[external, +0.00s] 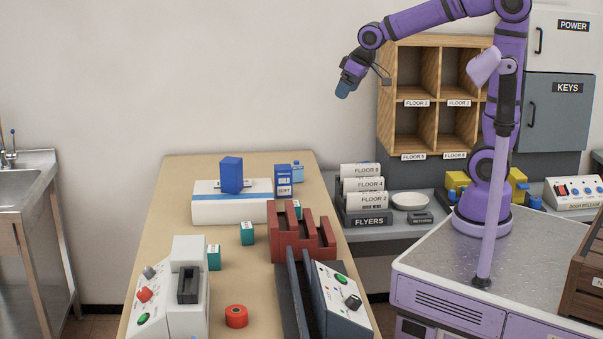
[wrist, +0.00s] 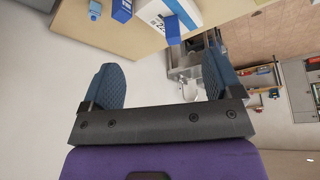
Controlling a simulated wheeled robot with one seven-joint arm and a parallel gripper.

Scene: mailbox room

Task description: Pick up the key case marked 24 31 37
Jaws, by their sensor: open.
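No key case with the marking 24 31 37 can be read in either view. A grey cabinet door labelled KEYS (external: 557,115) is shut at the right of the external view. Small teal boxes (external: 247,234) stand on the wooden table, their print too small to read. My gripper (external: 343,88) is raised high near the wall, left of the wooden pigeonholes and above the back of the table. In the wrist view its two blue fingers (wrist: 160,82) are wide apart with nothing between them.
The wooden table (external: 165,215) holds a white box with a blue stripe (external: 208,205), blue boxes (external: 283,178), a red rack (external: 290,245), a red roll (external: 236,316) and button consoles. Pigeonholes (external: 433,97) and a flyers holder (external: 369,218) are to the right.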

